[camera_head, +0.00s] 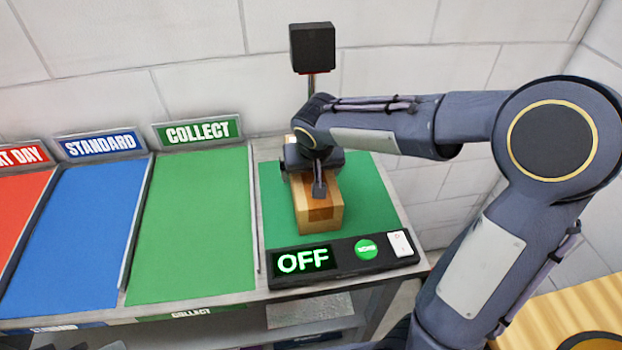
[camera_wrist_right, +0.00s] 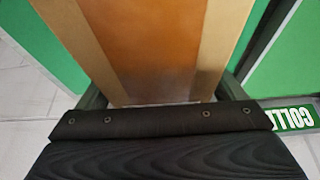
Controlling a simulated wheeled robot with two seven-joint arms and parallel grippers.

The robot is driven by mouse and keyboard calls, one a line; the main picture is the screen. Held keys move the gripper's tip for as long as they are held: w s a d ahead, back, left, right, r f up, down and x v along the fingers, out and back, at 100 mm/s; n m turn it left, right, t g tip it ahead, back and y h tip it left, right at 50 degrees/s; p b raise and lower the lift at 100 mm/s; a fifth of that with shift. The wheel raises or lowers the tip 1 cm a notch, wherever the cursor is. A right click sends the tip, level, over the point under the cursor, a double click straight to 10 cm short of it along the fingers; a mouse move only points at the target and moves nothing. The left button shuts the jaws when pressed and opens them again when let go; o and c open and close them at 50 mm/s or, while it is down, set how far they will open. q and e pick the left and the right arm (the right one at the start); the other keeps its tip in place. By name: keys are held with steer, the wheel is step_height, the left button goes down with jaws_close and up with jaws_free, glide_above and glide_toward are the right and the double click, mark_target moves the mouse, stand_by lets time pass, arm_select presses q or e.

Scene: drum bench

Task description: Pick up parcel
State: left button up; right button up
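My right gripper (camera_head: 308,182) is over the parcel from above. In the right wrist view the parcel (camera_wrist_right: 165,45) fills the space between the two fingers of the right gripper (camera_wrist_right: 162,93), one finger close along each side. Whether the fingers press on it cannot be told. The gripper and wrist hide the parcel's back part in the head view. My left gripper is not in view.
The scale's front panel has a display (camera_head: 303,261) reading OFF, a green button (camera_head: 366,249) and a white switch (camera_head: 401,243). A black box on a post (camera_head: 312,47) stands behind. Empty green COLLECT (camera_head: 190,225) and blue STANDARD (camera_head: 75,235) lanes lie left.

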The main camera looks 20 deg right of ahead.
steer(key=c, duration=1.2)
steer(key=shift+r, duration=0.1)
steer(key=shift+c, duration=1.4)
